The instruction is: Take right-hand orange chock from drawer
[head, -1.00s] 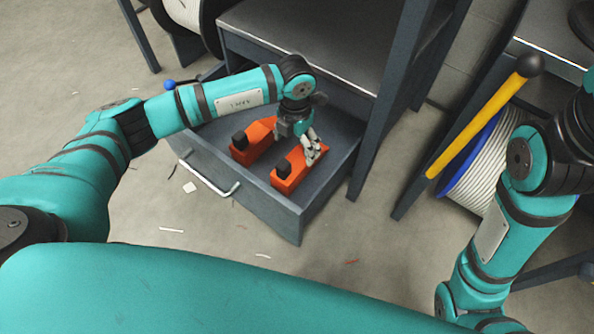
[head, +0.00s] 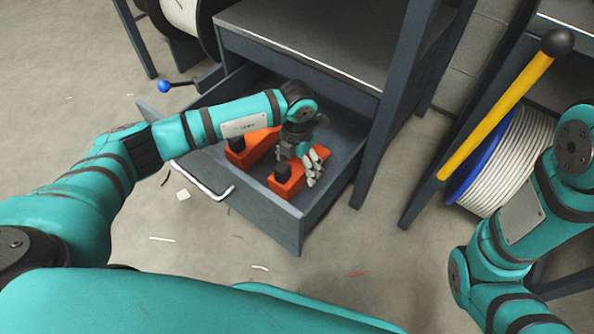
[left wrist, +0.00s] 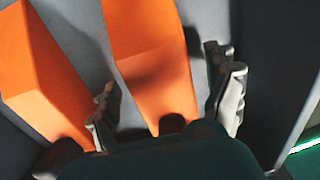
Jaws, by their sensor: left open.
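The right-hand orange chock (head: 288,185) lies in the open drawer (head: 262,217), a black knob on its near end. It also shows in the left wrist view (left wrist: 155,75). A second orange chock (head: 250,146) lies to its left, partly hidden by my left arm; it also shows in the left wrist view (left wrist: 40,75). My left gripper (head: 312,178) is open over the right-hand chock. In the left wrist view its fingers (left wrist: 168,110) stand on either side of this chock, with gaps visible. My right gripper is out of view.
The drawer has a pale bar handle (head: 205,183) on its front. The cabinet's grey top (head: 315,35) overhangs the drawer's back. At the right are a yellow lever (head: 505,105) with a black ball and a cable reel (head: 505,155). Scraps lie on the floor.

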